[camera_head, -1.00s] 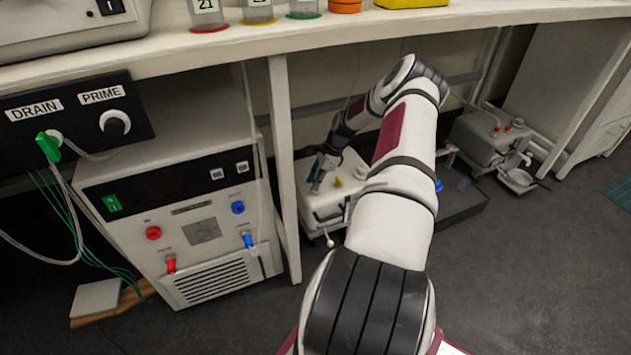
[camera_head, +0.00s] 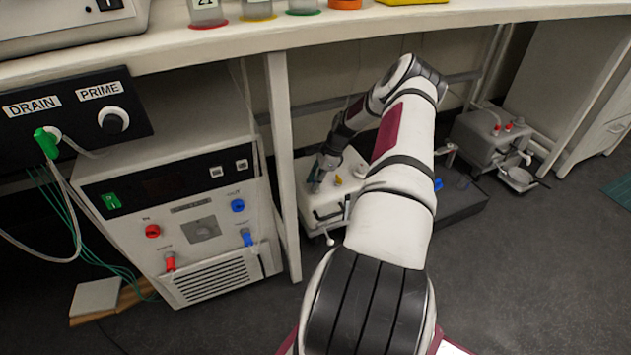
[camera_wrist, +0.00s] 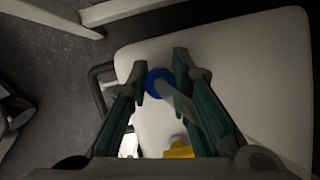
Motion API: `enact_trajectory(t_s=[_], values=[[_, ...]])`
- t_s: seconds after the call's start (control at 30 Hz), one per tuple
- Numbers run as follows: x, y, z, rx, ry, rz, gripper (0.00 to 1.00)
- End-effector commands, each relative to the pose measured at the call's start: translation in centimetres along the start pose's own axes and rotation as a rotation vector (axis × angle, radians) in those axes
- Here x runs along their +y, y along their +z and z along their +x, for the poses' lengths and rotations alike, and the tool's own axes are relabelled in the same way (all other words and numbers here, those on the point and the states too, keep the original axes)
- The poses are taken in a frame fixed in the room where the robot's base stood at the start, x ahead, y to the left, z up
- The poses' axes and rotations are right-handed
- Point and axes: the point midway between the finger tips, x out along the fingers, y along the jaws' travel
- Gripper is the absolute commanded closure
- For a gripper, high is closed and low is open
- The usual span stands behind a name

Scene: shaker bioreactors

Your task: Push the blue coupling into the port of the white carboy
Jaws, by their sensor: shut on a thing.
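The white carboy (camera_head: 312,205) stands on the floor under the bench, partly behind my arm. Its pale top (camera_wrist: 235,75) fills much of the wrist view. My gripper (camera_head: 317,186) is over the left part of that top, pointing down. In the wrist view my gripper (camera_wrist: 160,75) has its fingertips on either side of the round blue coupling (camera_wrist: 159,81) and is shut on it. A grey hose-like piece (camera_wrist: 180,103) runs from the coupling towards the lower right. The port is not clearly visible, and I cannot tell whether the coupling is seated in it.
A yellow part (camera_wrist: 181,150) sits on the carboy's top near the coupling. A bench leg (camera_head: 283,165) and a control cabinet (camera_head: 185,230) stand to the left. A dark tray (camera_head: 462,205) and a grey unit (camera_head: 483,140) are to the right. Open floor lies in front.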

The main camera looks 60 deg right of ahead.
Motion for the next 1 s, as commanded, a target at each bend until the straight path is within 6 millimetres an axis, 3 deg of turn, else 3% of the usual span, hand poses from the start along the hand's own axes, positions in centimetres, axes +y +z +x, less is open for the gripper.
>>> enact_trajectory(t_s=[0.23, 0.27, 0.33, 0.67, 1.0], values=[[0.0, -0.1, 0.2, 0.0, 0.001, 0.0, 0.99], [0.0, -0.1, 0.2, 0.0, 0.001, 0.0, 0.74], [0.0, -0.1, 0.2, 0.0, 0.0, 0.0, 0.58], [0.0, -0.1, 0.0, 0.0, 0.0, 0.0, 0.57], [-0.1, -0.1, -4.6, 0.003, -0.002, -0.002, 0.57]])
